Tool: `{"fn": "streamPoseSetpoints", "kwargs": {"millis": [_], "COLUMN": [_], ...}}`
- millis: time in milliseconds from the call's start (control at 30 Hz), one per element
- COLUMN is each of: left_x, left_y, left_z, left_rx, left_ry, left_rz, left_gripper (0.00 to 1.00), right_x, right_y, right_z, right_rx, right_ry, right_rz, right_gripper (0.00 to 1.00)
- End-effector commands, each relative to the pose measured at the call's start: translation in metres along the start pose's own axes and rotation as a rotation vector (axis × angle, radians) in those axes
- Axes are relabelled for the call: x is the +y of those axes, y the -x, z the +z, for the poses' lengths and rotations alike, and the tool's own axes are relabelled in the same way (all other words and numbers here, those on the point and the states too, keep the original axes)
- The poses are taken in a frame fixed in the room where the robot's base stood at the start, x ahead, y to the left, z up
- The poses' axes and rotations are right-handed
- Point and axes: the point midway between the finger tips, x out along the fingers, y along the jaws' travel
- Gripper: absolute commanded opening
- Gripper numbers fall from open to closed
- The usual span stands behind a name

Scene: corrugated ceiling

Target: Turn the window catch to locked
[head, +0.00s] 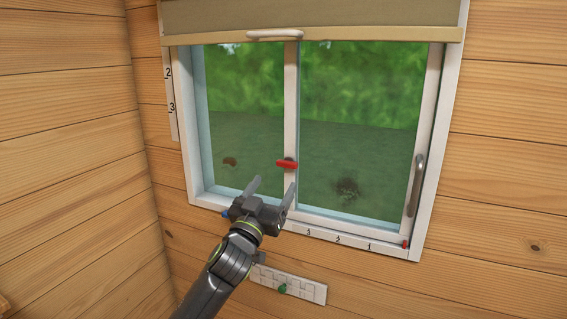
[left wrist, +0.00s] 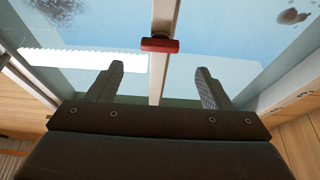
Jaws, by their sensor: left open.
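The red window catch (head: 287,164) sits on the white middle bar of the window (head: 291,110), its handle lying roughly level across the bar. In the left wrist view the catch (left wrist: 160,45) shows ahead of the fingers, between their lines. My left gripper (head: 273,184) is open and empty, just below the catch in the head view. In the left wrist view its two fingers (left wrist: 160,80) stand wide apart and do not touch the catch. My right gripper is not in view.
A tan blind (head: 370,20) with a pale handle (head: 275,35) hangs over the window top. A grey pull handle (head: 416,185) is on the right sash. A white plate with a green knob (head: 282,288) is on the wall below. Wooden walls meet at a corner on the left.

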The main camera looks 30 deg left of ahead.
Motion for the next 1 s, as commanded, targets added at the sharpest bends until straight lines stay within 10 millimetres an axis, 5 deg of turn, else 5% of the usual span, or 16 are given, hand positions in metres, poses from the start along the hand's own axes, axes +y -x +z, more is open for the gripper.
{"fn": "streamPoseSetpoints", "kwargs": {"millis": [400,833,1000], "left_x": [0.000,0.000,0.000], "left_y": [-0.063,-0.070,-0.070], "left_z": [-0.001,0.001,0.001], "left_rx": [-0.001,-0.001,-0.001], "left_ry": [0.000,0.001,0.001], "left_rz": [0.000,0.000,0.000], "left_gripper": [0.73,0.73,0.52], "right_x": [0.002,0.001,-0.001], "right_y": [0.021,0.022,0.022], "right_z": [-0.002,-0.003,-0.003], "right_rx": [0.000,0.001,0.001], "right_ry": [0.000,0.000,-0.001], "right_rz": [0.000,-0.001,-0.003], "right_gripper": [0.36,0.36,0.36]}}
